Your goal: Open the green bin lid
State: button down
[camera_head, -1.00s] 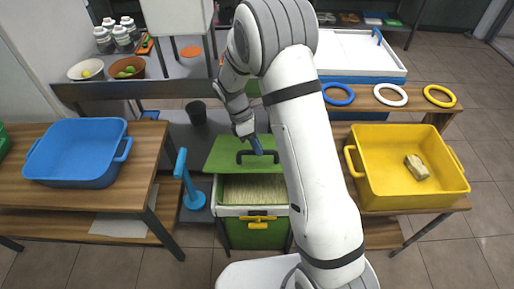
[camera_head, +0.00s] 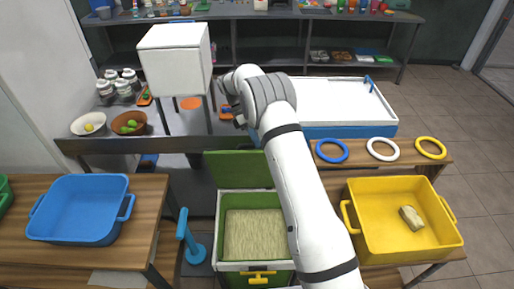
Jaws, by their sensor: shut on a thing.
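The green bin (camera_head: 228,279) stands in the lower middle, with a pale rim and a yellow front latch (camera_head: 258,278). Its green lid (camera_head: 235,170) is raised at the back, standing steeply, and the opening is uncovered. Pale fibrous material (camera_head: 253,235) shows inside. My gripper (camera_head: 253,136) is at the lid's upper edge, shut on the lid's handle. The handle itself and most of the fingers are hidden behind the lid and my arm. My arm covers the right part of the lid and the bin's right edge.
A blue tub (camera_head: 80,208) sits on the left wooden table. A blue upright handle (camera_head: 183,235) stands just left of the bin. A yellow tub (camera_head: 400,222) holding a beige block (camera_head: 411,217) is at right. A white box (camera_head: 175,58) stands behind, and a white-blue tray (camera_head: 330,105) back right.

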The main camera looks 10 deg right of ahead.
jog(key=shift+w+d+f+p, duration=0.1)
jog(key=shift+w+f+p, duration=0.15)
jog(key=shift+w, duration=0.95)
jog(key=shift+w+d+f+p, duration=0.1)
jog(key=shift+w+f, duration=0.25)
jog(key=shift+w, duration=0.8)
jog(key=c, duration=1.8)
grip_release()
jog(key=shift+o, duration=1.3)
jog(key=shift+w+a+f, duration=0.1)
jog(key=shift+w+f, duration=0.05)
jog(key=shift+w, duration=0.1)
jog(key=shift+o, duration=0.9)
jog(key=shift+s+r, duration=0.1)
jog(key=shift+r, duration=0.2)
jog(key=shift+r, duration=0.1)
